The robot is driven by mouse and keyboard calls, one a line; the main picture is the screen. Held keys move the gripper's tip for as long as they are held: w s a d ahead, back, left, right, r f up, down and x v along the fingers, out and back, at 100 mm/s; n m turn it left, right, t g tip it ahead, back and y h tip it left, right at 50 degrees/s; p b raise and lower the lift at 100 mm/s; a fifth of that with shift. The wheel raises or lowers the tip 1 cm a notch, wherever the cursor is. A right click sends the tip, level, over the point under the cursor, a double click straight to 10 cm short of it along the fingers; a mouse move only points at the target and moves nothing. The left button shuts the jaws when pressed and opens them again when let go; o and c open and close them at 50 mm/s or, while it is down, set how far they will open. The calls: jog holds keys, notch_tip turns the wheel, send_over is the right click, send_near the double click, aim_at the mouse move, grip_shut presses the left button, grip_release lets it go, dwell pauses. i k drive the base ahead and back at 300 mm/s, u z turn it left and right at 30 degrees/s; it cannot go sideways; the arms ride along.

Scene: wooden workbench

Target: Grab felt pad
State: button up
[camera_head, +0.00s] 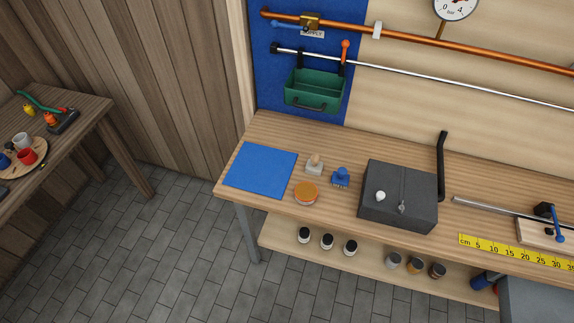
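A flat blue square (261,170) lies on the left end of the wooden workbench (330,215); it looks like the felt pad. Nothing rests on it, and its whole outline shows. A round orange-brown disc or tin (306,193) sits just to its right, apart from it. My gripper is not in view.
Near the pad stand a small wooden-knobbed stamp-like piece (314,164) and a blue one (341,177). A dark grey box (398,196) is farther right, beside a black lever (441,165). A green bin (314,92) hangs on the wall behind. Several jars fill the lower shelf (290,253).

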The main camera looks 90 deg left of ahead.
aim_at(315, 167)
jog(key=u, duration=4.6)
jog(key=i, duration=0.7)
jog(key=u, duration=0.15)
